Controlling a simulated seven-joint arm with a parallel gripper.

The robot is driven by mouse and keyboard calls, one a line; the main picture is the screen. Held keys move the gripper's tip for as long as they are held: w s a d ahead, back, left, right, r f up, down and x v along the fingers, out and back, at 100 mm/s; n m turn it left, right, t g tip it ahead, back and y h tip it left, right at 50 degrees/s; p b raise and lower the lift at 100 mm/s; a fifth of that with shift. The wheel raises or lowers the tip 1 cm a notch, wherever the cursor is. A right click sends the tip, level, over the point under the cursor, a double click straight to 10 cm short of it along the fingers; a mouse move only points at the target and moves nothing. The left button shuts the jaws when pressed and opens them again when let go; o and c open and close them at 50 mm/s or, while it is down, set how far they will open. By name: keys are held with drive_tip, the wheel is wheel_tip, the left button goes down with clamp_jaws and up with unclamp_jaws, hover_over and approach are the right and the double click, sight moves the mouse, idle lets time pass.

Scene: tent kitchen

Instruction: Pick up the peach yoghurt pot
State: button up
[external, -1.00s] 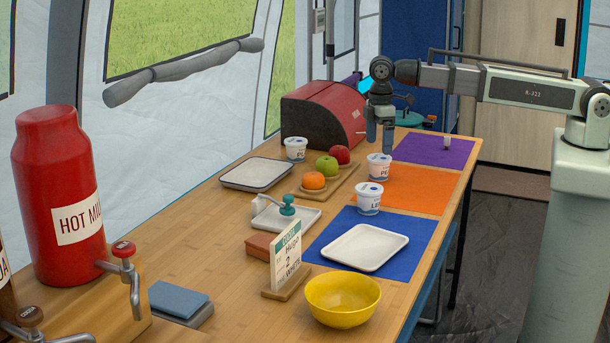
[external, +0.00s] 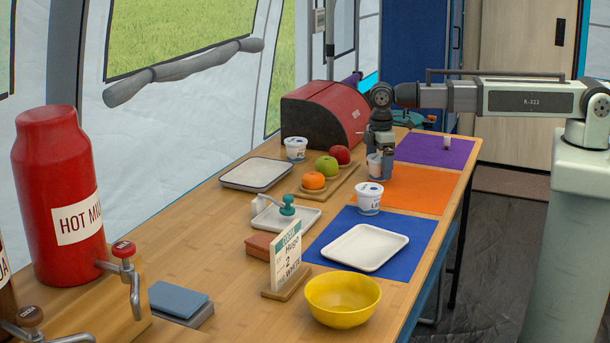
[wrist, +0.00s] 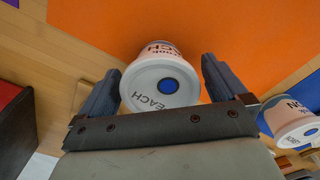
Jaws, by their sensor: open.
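The peach yoghurt pot (wrist: 160,85) is a white pot with a blue dot on its lid and lettering ending in "EACH" in the wrist view. It stands upright between the two fingers of my gripper (wrist: 157,88), which is open, with a finger on either side. In the external view my gripper (external: 380,170) is lowered around the pot (external: 374,165), hiding much of it. A second white pot with a blue-dotted lid (external: 369,197) stands nearer the camera, at the blue mat's corner; a pot also shows at the right edge of the wrist view (wrist: 296,122).
A third pot (external: 295,149) stands by the red bread bin (external: 322,113). A wooden board (external: 341,185) with fruit lies just left of my gripper. Orange (external: 420,190), purple (external: 430,151) and blue (external: 412,222) mats line the table's right side; a white tray (external: 365,248) lies on the blue one.

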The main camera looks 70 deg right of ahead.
drive_tip(key=shift+f, duration=0.15)
drive_tip(key=c, duration=1)
drive_tip(key=shift+c, duration=0.2)
